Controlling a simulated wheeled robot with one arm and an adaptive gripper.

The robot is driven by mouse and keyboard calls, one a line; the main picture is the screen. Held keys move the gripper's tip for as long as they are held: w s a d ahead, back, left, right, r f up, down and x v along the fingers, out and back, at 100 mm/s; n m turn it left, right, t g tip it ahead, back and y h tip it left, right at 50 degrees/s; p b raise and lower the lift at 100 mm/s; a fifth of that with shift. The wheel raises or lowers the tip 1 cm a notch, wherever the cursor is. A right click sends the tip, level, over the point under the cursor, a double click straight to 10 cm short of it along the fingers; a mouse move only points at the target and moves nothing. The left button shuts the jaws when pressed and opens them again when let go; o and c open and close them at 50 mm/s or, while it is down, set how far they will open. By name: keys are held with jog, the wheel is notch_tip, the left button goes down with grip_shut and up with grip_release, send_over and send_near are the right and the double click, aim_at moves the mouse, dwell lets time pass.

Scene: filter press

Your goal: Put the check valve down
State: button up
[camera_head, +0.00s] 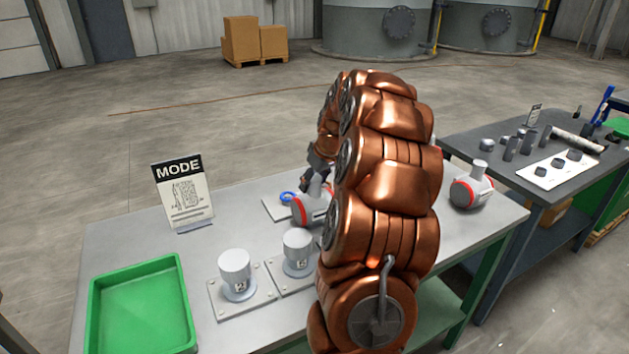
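A grey check valve (308,208) with red bands is in the middle of the near table, partly hidden behind my copper arm. My gripper (317,180) is dark and small in this view, and points down from above. Its fingers appear closed on the valve's upright neck. A second, similar grey valve (470,188) with a red band stands on the table to the right of my arm.
A MODE sign (182,190) stands at the table's back left. A green tray (140,305) lies front left, empty. Two grey capped fittings (235,272) (298,250) stand on square plates. A dark side table (490,140) with small parts is at right.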

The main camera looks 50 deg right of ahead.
jog(key=shift+o, duration=0.3)
jog(key=b+v, duration=0.2)
jog(key=v, duration=1)
jog(key=shift+r, duration=0.15)
jog(key=s+a+f+n+g+y, duration=0.1)
jog(key=s+a+f+g, duration=0.1)
jog(key=a, duration=1.2)
jog(key=s+a+f+n+g+y, duration=0.1)
jog(key=s+a+f, duration=0.2)
jog(key=a, duration=1.1)
jog(key=s+a+f+g, duration=0.1)
jog(key=s+a+f, duration=0.2)
jog(key=s, duration=0.4)
jog(key=s+a+f+g+h, duration=0.1)
jog(key=s+a+f, duration=0.2)
jog(key=s, duration=0.4)
jog(key=s+a+f+m+g, duration=0.1)
jog(key=s+a+f, duration=0.2)
jog(key=s+a, duration=0.2)
jog(key=shift+s+f+h, duration=0.2)
jog(key=shift+s+h, duration=0.1)
jog(key=shift+s, duration=0.9)
jog(key=shift+a+r, duration=0.1)
